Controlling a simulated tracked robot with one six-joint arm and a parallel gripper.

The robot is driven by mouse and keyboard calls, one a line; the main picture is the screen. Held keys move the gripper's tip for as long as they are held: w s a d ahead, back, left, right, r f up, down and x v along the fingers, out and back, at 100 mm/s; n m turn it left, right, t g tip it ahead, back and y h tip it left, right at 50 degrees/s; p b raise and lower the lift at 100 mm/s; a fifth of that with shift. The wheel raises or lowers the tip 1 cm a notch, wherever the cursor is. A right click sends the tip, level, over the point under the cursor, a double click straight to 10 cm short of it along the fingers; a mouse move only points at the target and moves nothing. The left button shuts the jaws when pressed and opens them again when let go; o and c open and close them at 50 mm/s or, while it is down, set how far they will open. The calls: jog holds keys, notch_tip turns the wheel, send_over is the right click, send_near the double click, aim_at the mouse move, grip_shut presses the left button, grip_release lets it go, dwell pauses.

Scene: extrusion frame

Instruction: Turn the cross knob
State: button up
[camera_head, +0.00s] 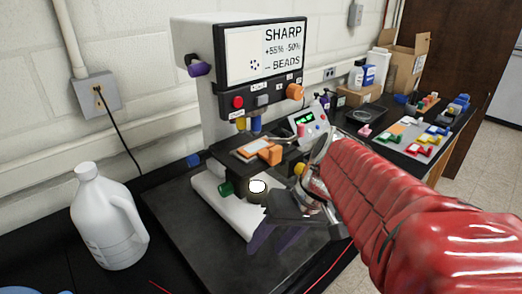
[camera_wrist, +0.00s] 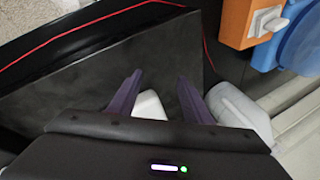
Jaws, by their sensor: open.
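The machine (camera_head: 208,110) stands on a dark mat with several coloured knobs. These include a purple one (camera_head: 200,68) at upper left, an orange one (camera_head: 295,91) at upper right, a green one (camera_head: 226,188) and a yellow one (camera_head: 300,169) low down. I cannot tell which is the cross knob; no cross shape shows clearly. My gripper (camera_head: 276,241) is in front of the machine's base, low over the mat. In the wrist view its two purple fingers (camera_wrist: 160,77) are apart, with dark mat beyond them. A white piece (camera_wrist: 150,104) shows between them; I cannot tell whether it touches.
A white jug (camera_head: 102,225) stands left of the machine. A wall outlet box (camera_head: 97,95) has a black cord. Small coloured parts, bottles and a cardboard box (camera_head: 403,58) lie to the right. In the wrist view an orange block (camera_wrist: 245,20) is at upper right.

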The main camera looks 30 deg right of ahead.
jog(key=d+r+m+t+y, duration=0.1)
jog(key=d+t, duration=0.4)
jog(key=d, duration=0.8)
jog(key=d+r+m+t+y, duration=0.1)
jog(key=d+r+t+y, duration=0.2)
jog(key=d, duration=0.9)
notch_tip(320, 180, up, 3)
jog(key=shift+w+d+r+m+t+y, duration=0.15)
jog(key=shift+w+d+m+t+y, duration=0.2)
jog(key=shift+t, duration=0.75)
jog(key=x, duration=1.4)
jog(key=shift+d, duration=0.1)
jog(key=shift+c, duration=0.6)
